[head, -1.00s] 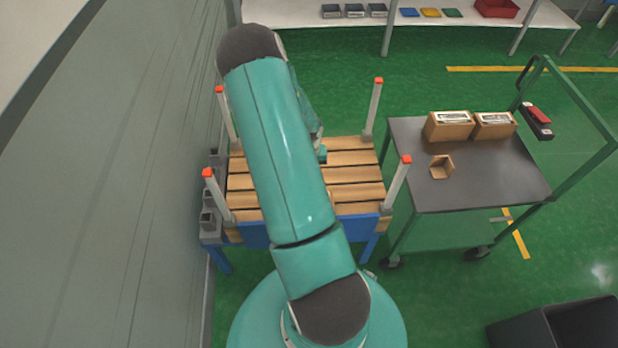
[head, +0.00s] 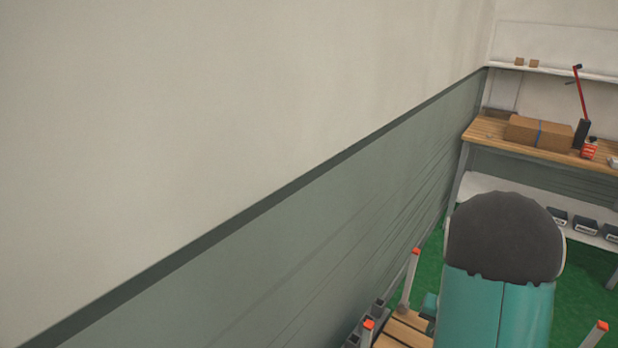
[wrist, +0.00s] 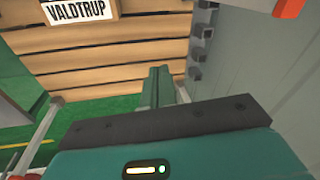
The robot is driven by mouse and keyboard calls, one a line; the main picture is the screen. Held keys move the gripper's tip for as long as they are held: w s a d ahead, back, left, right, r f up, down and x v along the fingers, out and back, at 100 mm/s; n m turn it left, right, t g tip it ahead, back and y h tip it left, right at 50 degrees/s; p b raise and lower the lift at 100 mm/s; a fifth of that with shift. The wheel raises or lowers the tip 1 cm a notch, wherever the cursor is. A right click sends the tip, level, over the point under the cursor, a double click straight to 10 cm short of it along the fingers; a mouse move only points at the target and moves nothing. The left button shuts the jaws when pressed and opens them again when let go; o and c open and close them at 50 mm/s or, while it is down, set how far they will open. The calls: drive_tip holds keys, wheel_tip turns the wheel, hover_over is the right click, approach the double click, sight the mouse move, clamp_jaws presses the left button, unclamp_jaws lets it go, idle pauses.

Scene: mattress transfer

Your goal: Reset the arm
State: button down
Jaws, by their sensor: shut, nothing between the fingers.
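My gripper (wrist: 160,84) shows in the wrist view as narrow green fingers, close together with nothing between them. It points toward the wooden slats (wrist: 120,65) and appears apart from them. In the head view my teal arm with its dark joint cover stands at the lower right, in front of the slatted wooden platform (head: 405,327). The arm hides most of the platform, and the gripper's fingers cannot be made out there.
Posts with orange caps (head: 369,324) stand at the platform's corners. A grey-and-white wall (head: 250,250) runs close along the left. A workbench (head: 490,132) with a cardboard box (head: 538,132) stands at the back right. A label reading VALDTRUP (wrist: 80,12) shows in the wrist view.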

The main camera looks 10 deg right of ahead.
drive_tip(key=a+r+n+t, duration=0.1)
drive_tip(key=a+r+n, duration=0.1)
drive_tip(key=a+r, duration=0.75)
drive_tip(key=s+a+r+n+t, duration=0.2)
drive_tip(key=s+a+r+n, duration=0.3)
drive_tip(key=s+a+r, duration=0.9)
wheel_tip(320, 180, up, 3)
drive_tip(key=a, duration=0.2)
drive_tip(key=shift+a+t+h, duration=0.3)
drive_tip(key=shift+h, duration=0.1)
